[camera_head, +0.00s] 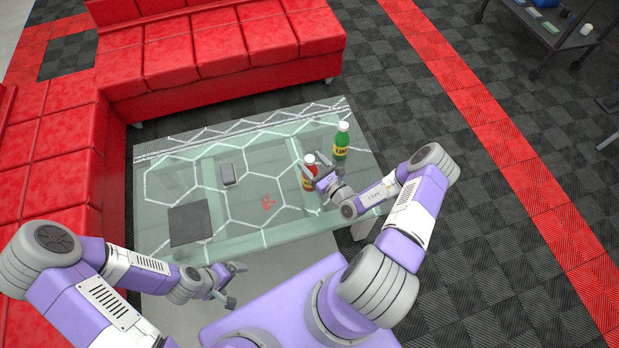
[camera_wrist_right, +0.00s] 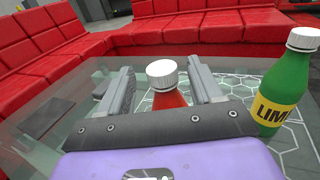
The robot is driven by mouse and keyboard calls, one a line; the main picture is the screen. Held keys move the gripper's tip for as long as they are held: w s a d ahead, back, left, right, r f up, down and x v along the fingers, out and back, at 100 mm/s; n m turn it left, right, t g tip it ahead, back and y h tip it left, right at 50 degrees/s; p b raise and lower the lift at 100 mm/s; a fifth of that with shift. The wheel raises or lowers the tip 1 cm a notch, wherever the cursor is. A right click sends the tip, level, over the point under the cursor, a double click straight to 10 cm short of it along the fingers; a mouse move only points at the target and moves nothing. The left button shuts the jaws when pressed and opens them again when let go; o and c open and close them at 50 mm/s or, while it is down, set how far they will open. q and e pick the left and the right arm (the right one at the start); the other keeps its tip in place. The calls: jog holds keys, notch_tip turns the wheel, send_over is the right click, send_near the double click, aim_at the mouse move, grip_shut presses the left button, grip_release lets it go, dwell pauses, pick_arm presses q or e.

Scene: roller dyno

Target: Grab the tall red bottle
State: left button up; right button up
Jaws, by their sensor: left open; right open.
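The red bottle (camera_head: 308,174) with a white cap stands upright on the glass table (camera_head: 185,160), right of its middle. My right gripper (camera_head: 316,172) is at the bottle, its fingers open. In the right wrist view the red bottle (camera_wrist_right: 167,86) shows between the two open fingers of my right gripper (camera_wrist_right: 160,92), with its lower part hidden behind the gripper body. I cannot tell whether a finger touches it. My left gripper (camera_head: 235,284) is open and empty, low in front of the table.
A green bottle (camera_head: 341,143) with a yellow label stands just right of and behind the red one. It also shows in the right wrist view (camera_wrist_right: 285,85). A small grey box (camera_head: 228,174) and a dark square mat (camera_head: 190,222) lie on the table. Red sofas (camera_head: 215,50) border it.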

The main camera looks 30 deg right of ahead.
aim_at(307, 157)
jog(key=w+b, duration=0.1)
jog(key=w, duration=0.2)
jog(key=shift+w+a, duration=0.1)
jog(key=shift+w, duration=0.25)
grip_shut()
dwell(1.0)
